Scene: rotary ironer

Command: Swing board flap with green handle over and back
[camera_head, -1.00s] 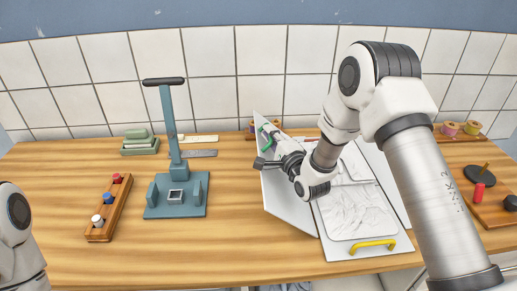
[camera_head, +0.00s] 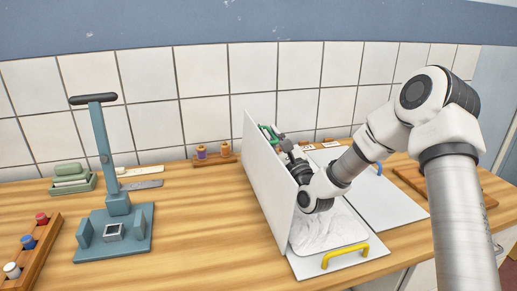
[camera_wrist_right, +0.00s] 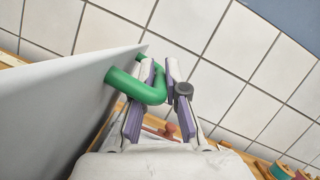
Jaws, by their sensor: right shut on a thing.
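The white board flap (camera_head: 270,175) stands steeply, close to upright, along the left side of the board (camera_head: 315,265). Its green handle (camera_head: 268,132) is near the flap's far upper edge and is partly hidden. The handle shows large in the right wrist view (camera_wrist_right: 140,86), rising from the flap's face. My right gripper (camera_head: 284,142) is shut on the green handle, its fingers at the handle's end in the wrist view (camera_wrist_right: 161,74). The arm reaches in from the right over the board. My left gripper is out of view.
A wrinkled white cloth (camera_head: 325,228) lies on the board. A yellow handle (camera_head: 346,254) is at its front and a blue handle (camera_head: 379,168) is on the right panel (camera_head: 400,210). A teal press (camera_head: 113,228) stands left, with clear table between. Spools (camera_head: 202,152) stand behind.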

